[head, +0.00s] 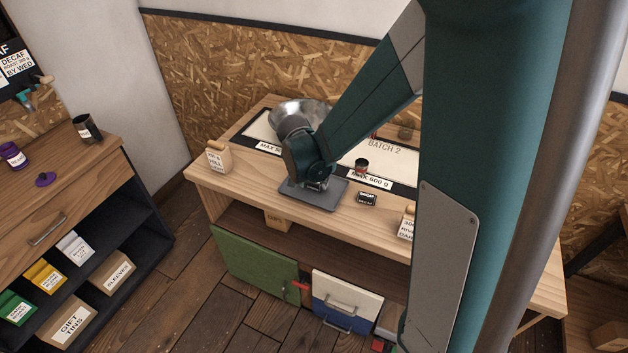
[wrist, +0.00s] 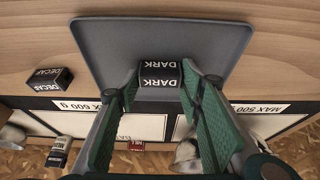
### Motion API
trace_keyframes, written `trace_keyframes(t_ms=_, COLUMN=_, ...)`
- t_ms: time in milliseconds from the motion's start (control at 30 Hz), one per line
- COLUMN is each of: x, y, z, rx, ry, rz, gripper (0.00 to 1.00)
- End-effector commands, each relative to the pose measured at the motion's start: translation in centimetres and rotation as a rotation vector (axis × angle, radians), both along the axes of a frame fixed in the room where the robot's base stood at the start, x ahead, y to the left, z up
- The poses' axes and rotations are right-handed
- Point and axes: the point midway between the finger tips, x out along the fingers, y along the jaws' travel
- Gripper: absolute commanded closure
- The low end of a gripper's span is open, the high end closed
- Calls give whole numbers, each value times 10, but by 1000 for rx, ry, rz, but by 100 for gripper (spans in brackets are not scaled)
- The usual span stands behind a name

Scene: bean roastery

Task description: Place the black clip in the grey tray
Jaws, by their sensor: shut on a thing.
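A small black piece lettered DARK (wrist: 160,75) sits between the fingertips of my gripper (wrist: 160,88), which is shut on it.
A metal bowl (head: 300,110) stands behind my wrist. Bare wood lies between the block and tray.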

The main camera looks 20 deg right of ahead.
Motion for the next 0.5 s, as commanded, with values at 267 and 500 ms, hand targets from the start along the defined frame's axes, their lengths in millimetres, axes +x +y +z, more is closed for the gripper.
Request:
trace_keyframes(t_ms=267, x=0, y=0, z=-1, rx=0, ry=0, rz=0, gripper=48)
trace_keyframes(t_ms=500, x=0, y=0, z=0, rx=0, ry=0, rz=0, gripper=48)
